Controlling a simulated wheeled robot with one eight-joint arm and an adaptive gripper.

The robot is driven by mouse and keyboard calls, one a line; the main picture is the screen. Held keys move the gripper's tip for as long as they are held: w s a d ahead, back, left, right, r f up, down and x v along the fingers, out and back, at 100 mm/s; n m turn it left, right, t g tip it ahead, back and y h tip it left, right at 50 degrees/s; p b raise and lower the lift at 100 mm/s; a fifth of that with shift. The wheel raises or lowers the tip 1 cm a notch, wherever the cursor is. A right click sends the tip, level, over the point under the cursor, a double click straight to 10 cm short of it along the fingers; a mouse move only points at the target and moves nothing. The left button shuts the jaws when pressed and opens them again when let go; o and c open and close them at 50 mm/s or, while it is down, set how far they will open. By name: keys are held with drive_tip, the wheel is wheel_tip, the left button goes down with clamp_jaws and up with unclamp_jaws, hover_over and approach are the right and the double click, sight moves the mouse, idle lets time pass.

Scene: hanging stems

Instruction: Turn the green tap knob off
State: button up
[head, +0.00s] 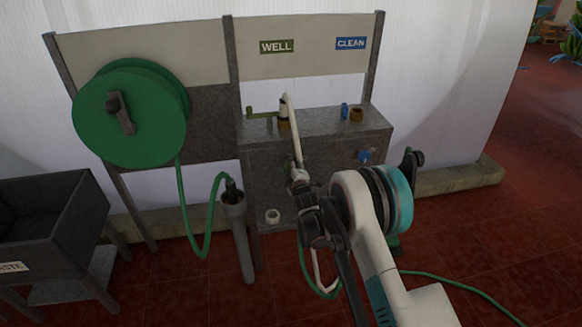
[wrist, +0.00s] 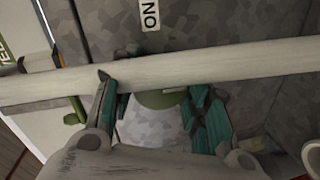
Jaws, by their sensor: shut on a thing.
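The green tap knob (wrist: 158,99) shows in the wrist view as a round green piece between my two teal fingers, partly hidden behind a white hose. My gripper (wrist: 160,112) is closed in on it from both sides. In the head view my gripper (head: 300,182) is at the front of the grey tap cabinet (head: 262,165), and the knob is hidden behind it. An "ON" label (wrist: 150,15) is on the grey panel in the wrist view.
The white hose (wrist: 230,62) crosses close to my fingertips; it hangs from the cabinet top in the head view (head: 293,125). A blue knob (head: 365,156) is to the right. A green hose reel (head: 130,112) and a waste trough (head: 50,215) stand left.

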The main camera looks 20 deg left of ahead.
drive_tip(key=shift+d+f, duration=0.1)
drive_tip(key=shift+f, duration=0.05)
drive_tip(key=o, duration=1.1)
drive_tip(key=v, duration=1.2)
